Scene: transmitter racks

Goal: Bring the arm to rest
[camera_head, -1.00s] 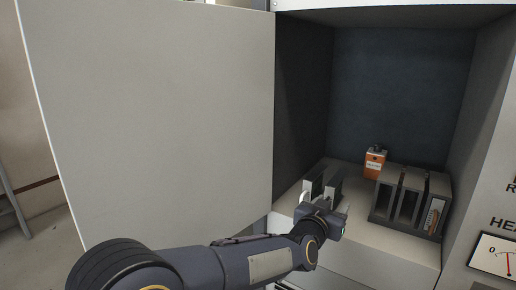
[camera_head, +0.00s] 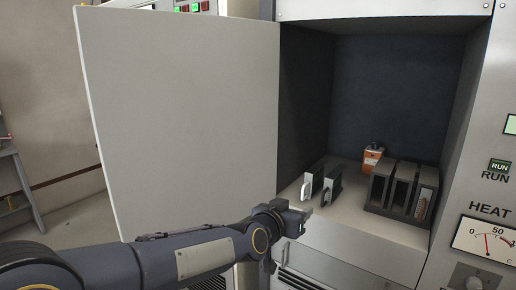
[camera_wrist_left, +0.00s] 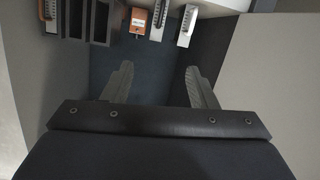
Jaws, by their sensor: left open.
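My left gripper (camera_head: 297,215) is at the front edge of the open cabinet compartment, level with its floor, below and in front of two dark modules with pale front handles. In the left wrist view my left gripper (camera_wrist_left: 160,78) has its fingers spread with nothing between them. The left module (camera_head: 312,184) and the right module (camera_head: 331,186) stand upright side by side on the compartment floor (camera_head: 352,212), apart from my gripper. My left arm reaches in from the lower left. My right gripper does not show.
The cabinet door (camera_head: 185,125) stands wide open at left, just behind my arm. An orange box (camera_head: 372,160) stands at the back of the compartment. A dark slotted rack (camera_head: 402,190) is at its right. A heat meter (camera_head: 486,238) is on the right panel.

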